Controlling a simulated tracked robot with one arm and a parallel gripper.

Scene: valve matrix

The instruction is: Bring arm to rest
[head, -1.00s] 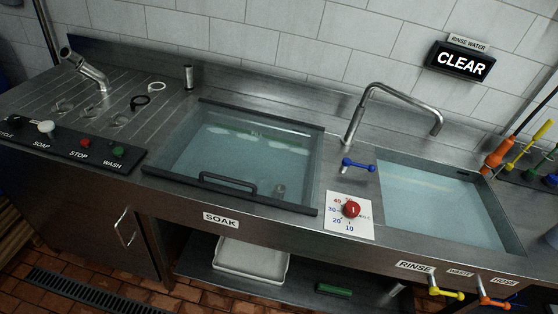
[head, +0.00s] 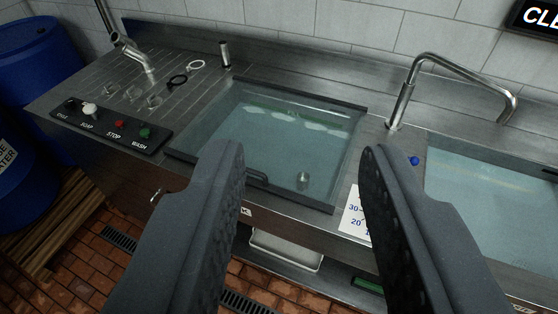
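My gripper (head: 303,155) fills the lower middle of the head view. Its two dark ridged fingers stand wide apart with nothing between them. Past the fingers is the steel wash counter with the soak basin (head: 285,135), whose framed clear lid is down over the water. A small metal object (head: 303,180) shows in the basin. The fingers hide part of the lid's handle, most of the dial card (head: 355,210) and most of the blue lever (head: 414,160). I cannot tell how far the fingertips are from the counter.
The rinse basin (head: 490,190) and curved tap (head: 440,75) are on the right. The button panel (head: 112,124) and short spout (head: 135,52) are on the left. A blue barrel (head: 35,120) stands on a wooden pallet (head: 60,215) at far left. Tiled floor lies below.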

